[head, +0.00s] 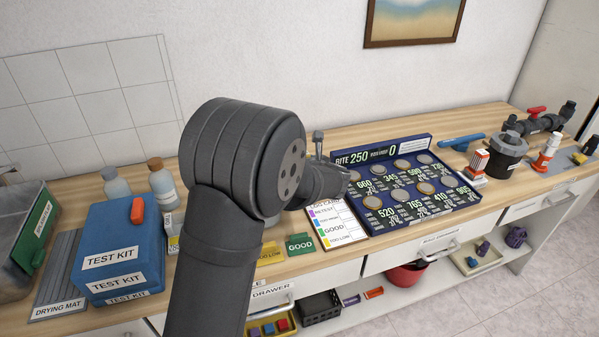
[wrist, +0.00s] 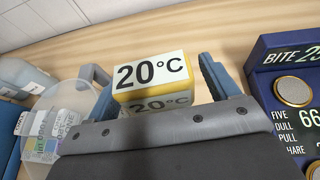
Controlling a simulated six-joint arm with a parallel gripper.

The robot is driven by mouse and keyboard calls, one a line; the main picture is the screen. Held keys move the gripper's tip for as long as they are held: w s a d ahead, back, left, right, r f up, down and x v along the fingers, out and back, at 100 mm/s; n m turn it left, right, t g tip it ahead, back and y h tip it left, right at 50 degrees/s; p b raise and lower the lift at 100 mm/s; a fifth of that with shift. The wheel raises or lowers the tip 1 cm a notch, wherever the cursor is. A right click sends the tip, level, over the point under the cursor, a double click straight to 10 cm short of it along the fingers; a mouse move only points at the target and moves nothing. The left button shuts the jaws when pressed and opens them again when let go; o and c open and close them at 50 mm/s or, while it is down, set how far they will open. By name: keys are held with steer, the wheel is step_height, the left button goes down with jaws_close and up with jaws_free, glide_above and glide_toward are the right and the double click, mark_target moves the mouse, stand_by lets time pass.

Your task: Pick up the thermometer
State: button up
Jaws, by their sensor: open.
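The thermometer appears to be the yellow block with a white face reading "20°C" (wrist: 152,80), standing on the wooden counter in the wrist view. My gripper (wrist: 157,76) is open, with one blue finger to the left of the block and one to the right. A gap shows on each side, wider on the right, and nothing is held. The block's lower part is hidden by the grey gripper body. In the head view my own arm hides the block and most of the gripper.
A dark blue board with round discs (head: 405,185) stands close to the right of the gripper, also in the wrist view (wrist: 290,95). A labelled round container (wrist: 62,125) is close on the left. A blue test kit (head: 122,245) and bottles (head: 160,182) stand further left.

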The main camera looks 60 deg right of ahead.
steer(key=shift+w+d+f, duration=0.1)
steer(key=shift+w+d, duration=0.05)
steer(key=shift+w, duration=0.05)
steer(key=c, duration=1.1)
